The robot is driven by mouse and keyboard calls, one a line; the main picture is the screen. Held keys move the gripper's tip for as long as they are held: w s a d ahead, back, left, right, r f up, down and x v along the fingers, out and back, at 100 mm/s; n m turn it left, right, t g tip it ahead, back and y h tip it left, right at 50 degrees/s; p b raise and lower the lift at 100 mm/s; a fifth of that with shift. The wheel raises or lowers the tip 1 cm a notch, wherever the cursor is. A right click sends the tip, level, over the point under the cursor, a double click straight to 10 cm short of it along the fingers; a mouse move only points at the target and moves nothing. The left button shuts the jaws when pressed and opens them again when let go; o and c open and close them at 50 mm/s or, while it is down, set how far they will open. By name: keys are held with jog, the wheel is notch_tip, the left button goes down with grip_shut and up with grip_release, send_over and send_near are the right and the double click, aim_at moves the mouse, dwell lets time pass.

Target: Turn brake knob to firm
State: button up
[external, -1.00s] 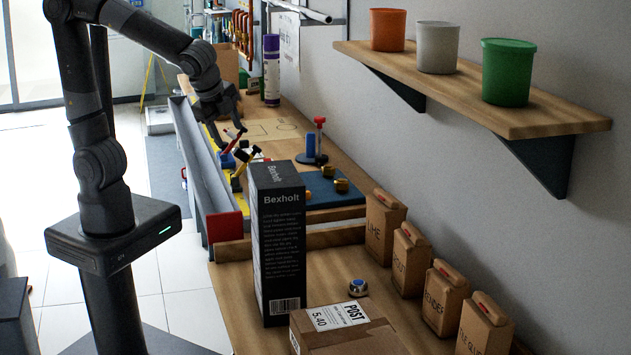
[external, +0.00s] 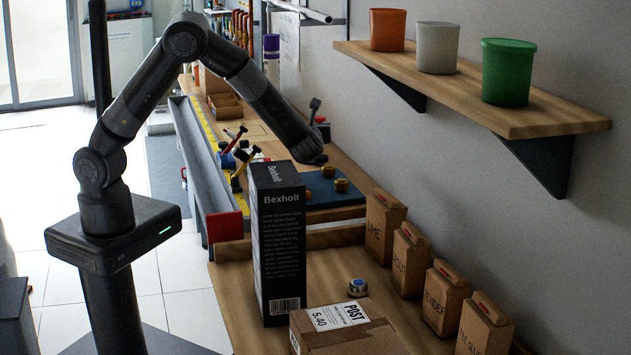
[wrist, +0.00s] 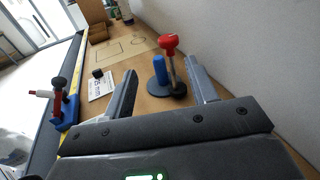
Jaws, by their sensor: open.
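My gripper (wrist: 160,66) is open and empty. In the wrist view its fingers point along the bench, either side of a dark stand holding a blue cylinder (wrist: 159,70) and a post with a red knob (wrist: 169,43); I cannot tell how far beyond the fingertips these stand. A small black knob (wrist: 97,73) sits by a white printed card (wrist: 100,84), left of the left finger. No readable mark says which is the brake knob.
A grey rail (external: 197,165) with red- and yellow-handled tools runs along the left bench edge. A blue mat (external: 350,196) with brass fittings (external: 341,185) lies nearer. A tall black Bexholt box (external: 278,240) stands in front. The wall is close on the right.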

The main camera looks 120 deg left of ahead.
aim_at(319, 120)
jog(key=shift+m+y, duration=0.4)
jog(key=shift+m, duration=0.2)
jog(key=x, duration=0.8)
jog(key=w+x, duration=0.1)
jog(key=x, duration=0.3)
jog(key=shift+a+f, duration=0.25)
jog(key=shift+f, duration=0.15)
jog(key=shift+c, duration=0.4)
jog(key=c, duration=0.8)
jog(key=shift+c, duration=0.2)
